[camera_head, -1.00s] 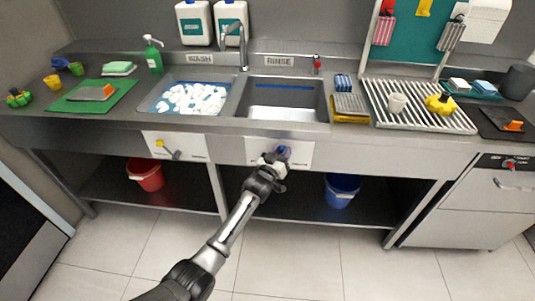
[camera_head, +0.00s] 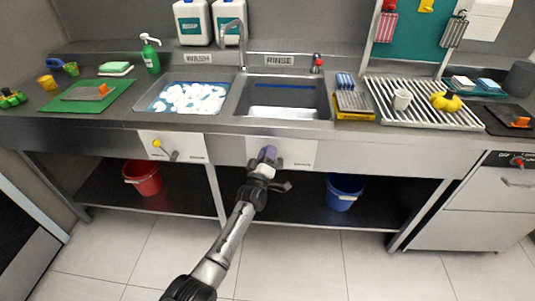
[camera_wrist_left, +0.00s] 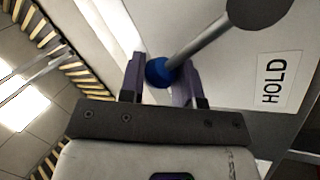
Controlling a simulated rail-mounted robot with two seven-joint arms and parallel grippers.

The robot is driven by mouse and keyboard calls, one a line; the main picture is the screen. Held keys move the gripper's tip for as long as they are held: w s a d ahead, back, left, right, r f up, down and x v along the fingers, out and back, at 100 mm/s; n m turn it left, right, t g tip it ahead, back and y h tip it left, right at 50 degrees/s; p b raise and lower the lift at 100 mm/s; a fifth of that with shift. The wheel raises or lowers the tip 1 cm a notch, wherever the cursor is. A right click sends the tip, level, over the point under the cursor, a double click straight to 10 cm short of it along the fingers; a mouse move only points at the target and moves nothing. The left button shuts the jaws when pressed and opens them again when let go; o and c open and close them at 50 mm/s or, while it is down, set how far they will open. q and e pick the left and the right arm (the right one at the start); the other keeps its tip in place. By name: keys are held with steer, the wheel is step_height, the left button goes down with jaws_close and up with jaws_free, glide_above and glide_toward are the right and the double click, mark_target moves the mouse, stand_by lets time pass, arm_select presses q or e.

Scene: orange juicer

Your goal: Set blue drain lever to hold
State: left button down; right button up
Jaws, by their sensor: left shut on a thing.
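The blue drain lever shows in the left wrist view as a round blue knob (camera_wrist_left: 158,72) on a grey rod that runs up and right to a dark round pivot. My left gripper (camera_wrist_left: 159,82) has its purple fingers on both sides of the knob and is shut on it. A white HOLD label (camera_wrist_left: 272,82) lies to the right of the knob, apart from it. In the head view my left gripper (camera_head: 268,153) is at the white panel (camera_head: 297,154) under the rinse sink and hides the lever there. My right gripper is not in view.
A yellow-knobbed lever (camera_head: 157,144) sits on the panel under the wash sink. A red bucket (camera_head: 143,178) and a blue bucket (camera_head: 343,192) stand on the lower shelf. The counter edge (camera_head: 215,127) overhangs the panels. The floor in front is clear.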

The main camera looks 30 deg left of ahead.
arm_select(q)
steer(key=shift+a+f+n, duration=0.1)
steer(key=shift+n, duration=0.2)
steer(key=c, duration=0.8)
jaws_free()
steer(key=shift+s, duration=0.15)
steer(key=p+v, duration=0.4)
steer(key=v, duration=0.9)
steer(key=shift+s+f, duration=0.2)
steer(key=shift+s, duration=0.05)
